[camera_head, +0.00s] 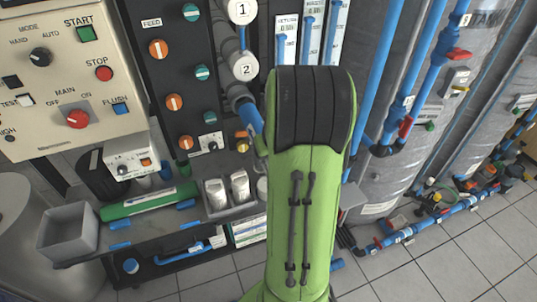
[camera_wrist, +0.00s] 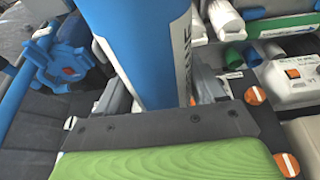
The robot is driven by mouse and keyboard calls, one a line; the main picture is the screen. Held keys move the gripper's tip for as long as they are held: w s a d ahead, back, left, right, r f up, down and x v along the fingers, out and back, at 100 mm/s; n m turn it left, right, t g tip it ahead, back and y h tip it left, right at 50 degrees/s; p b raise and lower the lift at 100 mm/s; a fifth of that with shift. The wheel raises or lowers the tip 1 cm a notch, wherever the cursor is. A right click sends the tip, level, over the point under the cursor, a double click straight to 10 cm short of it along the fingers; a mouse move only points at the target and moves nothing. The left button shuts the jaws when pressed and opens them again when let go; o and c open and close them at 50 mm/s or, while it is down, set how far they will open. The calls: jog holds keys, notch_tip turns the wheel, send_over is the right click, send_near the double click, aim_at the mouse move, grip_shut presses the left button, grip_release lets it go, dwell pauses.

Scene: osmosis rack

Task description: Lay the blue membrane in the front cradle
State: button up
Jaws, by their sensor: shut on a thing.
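The blue membrane (camera_wrist: 145,50) is a thick blue cylinder with a white band and dark lettering along its right side. It fills the upper middle of the wrist view, and its far end runs out of the picture. My gripper (camera_wrist: 160,92) is shut on it. In the head view my green arm hides both gripper and membrane. Blue cradle pads (camera_head: 120,224) show on the bench at the lower left. More pads (camera_head: 188,227) stand to their right, and those nearest the front edge look empty. A green cylinder (camera_head: 150,202) lies behind them.
A grey bin (camera_head: 68,232) stands left of the pads. A small switch box (camera_head: 132,156) is behind the green cylinder. Blue pipes and grey tanks (camera_head: 385,180) stand right of my arm. Open tiled floor lies at the lower right.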

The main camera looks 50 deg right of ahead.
jog(key=shift+s+a, duration=0.15)
jog(key=shift+s, duration=0.15)
